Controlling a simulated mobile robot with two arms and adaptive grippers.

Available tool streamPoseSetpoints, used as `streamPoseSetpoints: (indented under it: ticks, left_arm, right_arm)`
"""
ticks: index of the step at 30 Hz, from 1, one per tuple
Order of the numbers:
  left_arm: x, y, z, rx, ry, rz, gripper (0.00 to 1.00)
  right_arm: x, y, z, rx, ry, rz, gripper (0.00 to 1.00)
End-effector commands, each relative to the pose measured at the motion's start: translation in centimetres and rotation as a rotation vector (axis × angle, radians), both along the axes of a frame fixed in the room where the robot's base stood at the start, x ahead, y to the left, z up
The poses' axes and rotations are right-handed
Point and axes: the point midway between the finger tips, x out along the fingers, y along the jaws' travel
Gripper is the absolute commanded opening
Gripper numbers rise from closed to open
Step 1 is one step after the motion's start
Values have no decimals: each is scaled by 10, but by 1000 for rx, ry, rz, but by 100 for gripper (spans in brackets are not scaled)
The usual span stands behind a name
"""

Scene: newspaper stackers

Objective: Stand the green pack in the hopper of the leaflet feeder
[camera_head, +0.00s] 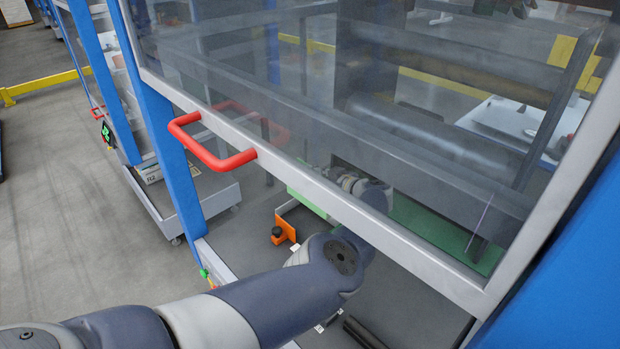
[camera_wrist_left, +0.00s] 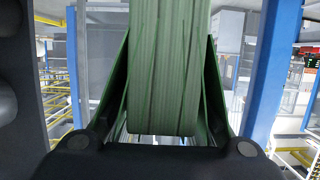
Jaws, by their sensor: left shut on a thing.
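The green pack (camera_wrist_left: 165,75) fills the middle of the left wrist view, its layered sheet edges running lengthwise. My left gripper (camera_wrist_left: 166,42) is shut on it, one finger against each side. In the head view my left arm reaches under the lower edge of the raised clear guard, and its wrist shows dimly through the pane. A pale green strip (camera_head: 312,202) by the wrist looks like part of the pack, mostly hidden. An orange bracket (camera_head: 285,231) with a black knob stands just below it. I cannot make out the hopper clearly. My right gripper is in neither view.
The clear guard's grey lower rail (camera_head: 330,199) with a red handle (camera_head: 210,142) crosses above my arm. Blue posts (camera_head: 172,150) stand left and right. Dark rollers (camera_head: 400,125) lie behind the pane. A grey cart (camera_head: 212,203) stands at left, beside open floor.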

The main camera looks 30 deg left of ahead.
Motion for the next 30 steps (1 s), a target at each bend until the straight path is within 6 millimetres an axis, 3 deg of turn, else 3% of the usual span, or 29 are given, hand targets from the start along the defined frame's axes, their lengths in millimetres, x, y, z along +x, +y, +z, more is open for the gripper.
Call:
streamPoseSetpoints:
  ticks: [17,30]
  left_arm:
    - [-1,-2,2,-5,-2,-6,0]
    - [-1,-2,-48,-6,-1,-7,0]
  right_arm:
    - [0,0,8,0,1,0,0]
    - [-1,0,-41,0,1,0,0]
